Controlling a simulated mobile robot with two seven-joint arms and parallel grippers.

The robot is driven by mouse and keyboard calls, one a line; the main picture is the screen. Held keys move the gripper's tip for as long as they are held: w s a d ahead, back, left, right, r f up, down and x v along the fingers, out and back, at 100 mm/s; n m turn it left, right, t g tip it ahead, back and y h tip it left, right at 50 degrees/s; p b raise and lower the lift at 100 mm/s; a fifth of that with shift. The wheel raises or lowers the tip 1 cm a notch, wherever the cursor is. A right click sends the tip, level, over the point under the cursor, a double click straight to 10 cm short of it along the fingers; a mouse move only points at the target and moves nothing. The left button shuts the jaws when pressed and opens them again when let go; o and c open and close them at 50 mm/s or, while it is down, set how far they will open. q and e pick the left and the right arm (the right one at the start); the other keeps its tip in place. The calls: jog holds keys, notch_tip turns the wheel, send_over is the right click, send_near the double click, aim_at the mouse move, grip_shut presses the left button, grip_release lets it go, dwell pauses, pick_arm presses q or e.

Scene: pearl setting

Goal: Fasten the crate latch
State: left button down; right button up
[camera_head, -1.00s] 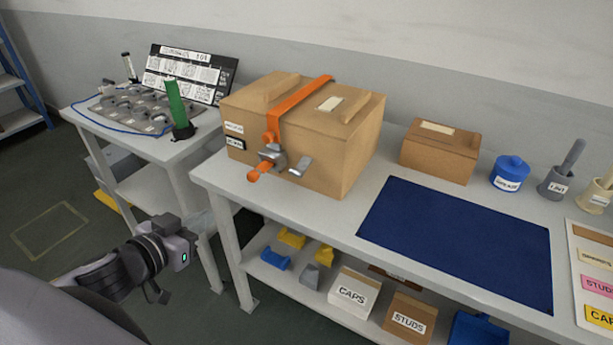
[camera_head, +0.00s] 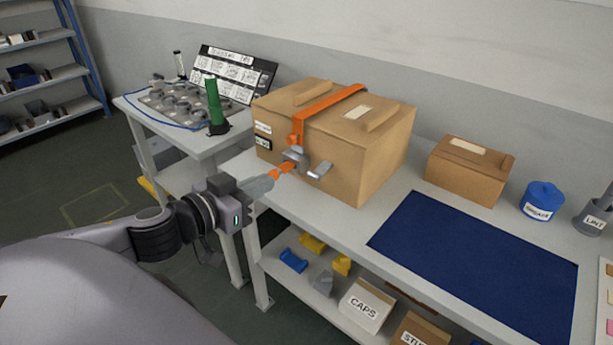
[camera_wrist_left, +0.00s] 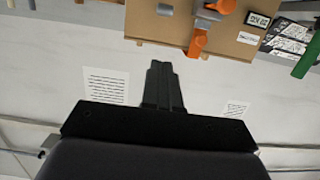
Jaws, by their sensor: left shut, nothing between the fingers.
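The brown crate (camera_head: 345,160) stands closed on the workbench with an orange strap (camera_head: 330,103) over its lid and down the front. The latch, a grey buckle (camera_head: 295,159), is on the crate's front, with an orange tab (camera_head: 280,172) sticking out below and a grey lever (camera_head: 320,169) beside it. The wrist view shows the orange tab (camera_wrist_left: 198,42) and the buckle (camera_wrist_left: 207,14) near the top. My left gripper (camera_head: 268,180) is shut and empty in front of the tab. In the wrist view its fingertips (camera_wrist_left: 161,66) appear apart from the tab.
A blue mat (camera_head: 475,265), a small brown box (camera_head: 468,170) and a blue pot (camera_head: 541,201) are right of the crate. A side table (camera_head: 165,145) with a green upright piece (camera_head: 215,103) stands left. Bins and boxes fill the bench's lower shelf (camera_head: 320,297).

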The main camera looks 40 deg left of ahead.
pick_arm(q)
jog(key=shift+w, duration=0.15)
send_near(321, 170)
jog(key=shift+w+r, duration=0.9)
jog(key=shift+r, duration=0.7)
jog(key=shift+w+d+f+b, duration=0.1)
jog(key=shift+w+f, duration=0.2)
jog(key=shift+f, duration=0.2)
jog(key=shift+w+f+b, duration=0.1)
jog(key=shift+w+f, duration=0.25)
jog(key=shift+f, duration=0.2)
jog(key=shift+w+d+f+b, duration=0.1)
jog(key=shift+w+f, duration=0.2)
jog(key=shift+f, duration=0.2)
